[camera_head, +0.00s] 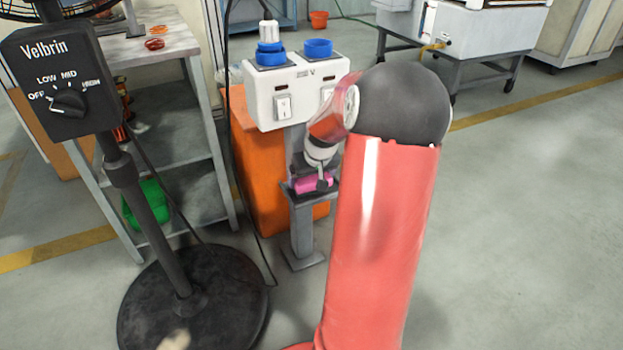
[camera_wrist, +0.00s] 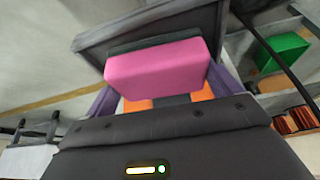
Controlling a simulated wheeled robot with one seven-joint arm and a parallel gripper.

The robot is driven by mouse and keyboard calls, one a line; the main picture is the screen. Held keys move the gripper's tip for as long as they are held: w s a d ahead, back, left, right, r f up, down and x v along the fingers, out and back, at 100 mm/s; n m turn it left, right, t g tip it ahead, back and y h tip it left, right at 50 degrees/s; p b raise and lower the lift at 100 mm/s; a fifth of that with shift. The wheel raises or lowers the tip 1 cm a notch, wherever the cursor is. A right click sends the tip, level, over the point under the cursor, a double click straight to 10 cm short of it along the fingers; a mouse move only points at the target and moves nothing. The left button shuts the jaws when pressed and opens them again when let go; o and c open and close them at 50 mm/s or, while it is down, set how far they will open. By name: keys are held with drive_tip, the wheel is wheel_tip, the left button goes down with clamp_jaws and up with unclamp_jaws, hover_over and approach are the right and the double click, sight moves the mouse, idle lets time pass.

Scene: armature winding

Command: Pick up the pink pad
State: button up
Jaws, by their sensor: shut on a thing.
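The pink pad (camera_head: 305,185) is a small block at the small grey shelf of the stand, below the white switch box. My gripper (camera_head: 318,184) is at the pad, at the end of my red arm, and partly covers it. My gripper is shut on the pad. I cannot tell whether the pad still touches the shelf.
The white switch box (camera_head: 296,90) with blue round holders stands directly above the pad. A black fan stand (camera_head: 130,180) and a grey shelf table (camera_head: 170,110) are at the left. An orange cabinet (camera_head: 257,165) is behind the stand.

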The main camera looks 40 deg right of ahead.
sight(313, 178)
drive_tip(key=shift+r, duration=0.6)
drive_tip(key=p+v, duration=0.1)
drive_tip(key=v, duration=0.1)
drive_tip(key=shift+s+r, duration=0.15)
drive_tip(key=shift+r, duration=0.1)
drive_tip(key=s+a, duration=0.2)
drive_tip(key=s, duration=0.3)
drive_tip(key=s+a, duration=0.1)
drive_tip(key=s, duration=0.4)
drive_tip(key=s+a+p, duration=0.1)
drive_tip(key=s+a, duration=0.1)
drive_tip(key=s, duration=0.4)
drive_tip(key=shift+a+f, duration=0.1)
drive_tip(key=shift+a, duration=0.2)
